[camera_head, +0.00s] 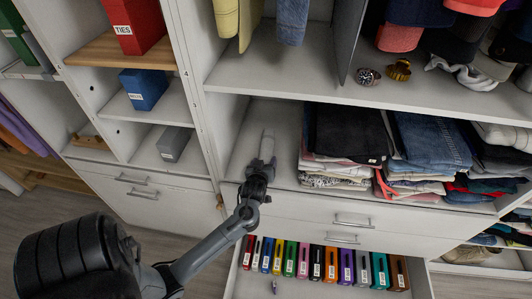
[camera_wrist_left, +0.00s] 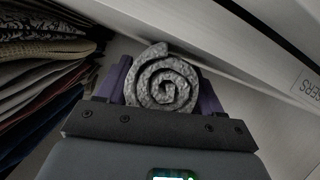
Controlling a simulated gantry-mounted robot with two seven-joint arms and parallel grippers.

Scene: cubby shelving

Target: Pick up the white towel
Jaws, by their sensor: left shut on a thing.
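The white towel (camera_wrist_left: 163,84) is rolled up, with its grey-white spiral end facing the left wrist camera. My left gripper (camera_wrist_left: 164,88) is shut on it, with one purple finger on each side of the roll. In the head view my left gripper (camera_head: 262,166) reaches into the middle shelf compartment, and the towel (camera_head: 267,143) shows as a pale upright shape beyond it. Whether the towel touches the shelf I cannot tell. My right gripper is not in view.
Folded clothes (camera_head: 345,130) are stacked right of the towel, with folded jeans (camera_head: 430,142) beyond. A divider wall stands close on the left. Below, an open drawer (camera_head: 250,286) holds a row of coloured boxes. A watch (camera_head: 367,76) lies on the shelf above.

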